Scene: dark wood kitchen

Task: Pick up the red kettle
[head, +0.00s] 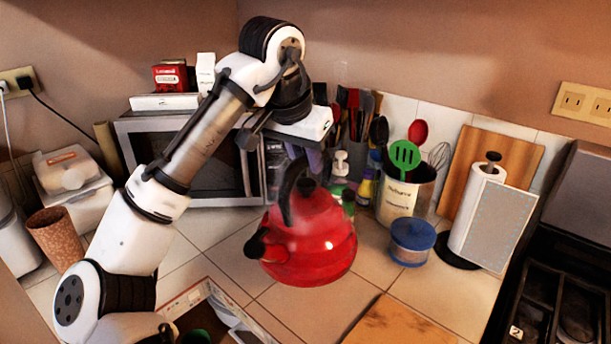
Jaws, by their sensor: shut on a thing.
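The red kettle (315,245) is in the middle of the head view, in front of the microwave and above the tiled counter. It has a black handle (287,185) arching up from the body and a dark spout or knob at its left side. My gripper (298,158) is above the kettle, pointing down, shut on the top of the handle. The fingertips are partly hidden behind the handle and the gripper body. I cannot tell clearly whether the kettle's base touches the counter.
A microwave (200,158) stands behind my arm. Utensil crocks (398,205), a blue-lidded jar (410,245) and a paper towel roll (480,205) are to the right. A wooden board (388,325) lies in front. A black stove (560,290) is at far right. An open drawer (215,310) is at lower left.

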